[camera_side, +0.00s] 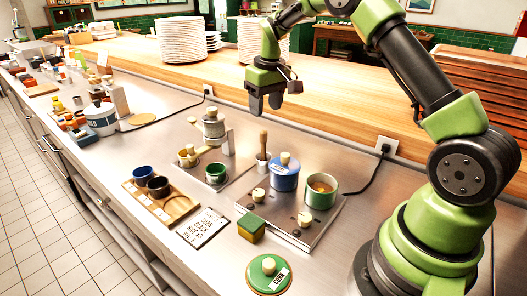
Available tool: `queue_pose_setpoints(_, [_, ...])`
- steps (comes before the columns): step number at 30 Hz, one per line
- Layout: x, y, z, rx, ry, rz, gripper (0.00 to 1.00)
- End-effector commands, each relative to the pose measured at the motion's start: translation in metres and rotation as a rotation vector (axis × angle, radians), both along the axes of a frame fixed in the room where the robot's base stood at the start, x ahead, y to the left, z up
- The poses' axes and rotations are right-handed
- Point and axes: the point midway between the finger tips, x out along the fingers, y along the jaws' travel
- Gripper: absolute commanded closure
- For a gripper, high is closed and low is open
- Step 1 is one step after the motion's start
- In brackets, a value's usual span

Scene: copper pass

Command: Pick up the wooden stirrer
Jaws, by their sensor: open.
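A slim brown wooden stick (263,142), which looks like the wooden stirrer, stands upright in a small pale cup (262,159) left of the blue pot. Its lower end is hidden in the cup. My gripper (265,106) points down, open and empty, in the air above the counter. In the picture it is just above the stick's top, clearly apart from it; I cannot tell the depth between them.
A blue lidded pot (285,176) and a green pot (321,191) stand close right of the stick on a metal plate (316,236). A grinder-like device (213,130) and a green cup (216,172) stand left. Plate stacks (181,40) are behind.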

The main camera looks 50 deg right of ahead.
Motion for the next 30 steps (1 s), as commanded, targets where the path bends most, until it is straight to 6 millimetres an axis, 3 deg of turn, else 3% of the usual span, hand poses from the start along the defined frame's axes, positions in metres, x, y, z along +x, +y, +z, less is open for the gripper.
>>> queue_pose_setpoints(4, [0.002,-0.001,-0.024,0.001,0.005,0.001,0.49])
queue_pose_setpoints(11, [0.004,-0.001,-0.045,0.000,0.002,0.000,0.49])
queue_pose_setpoints(19, [0.008,-0.003,-0.084,0.001,0.003,-0.001,0.49])
queue_pose_setpoints(29, [0.009,-0.003,-0.092,0.000,-0.001,-0.002,0.49])
queue_pose_setpoints(30, [0.009,-0.003,-0.092,0.000,-0.001,-0.002,0.55])
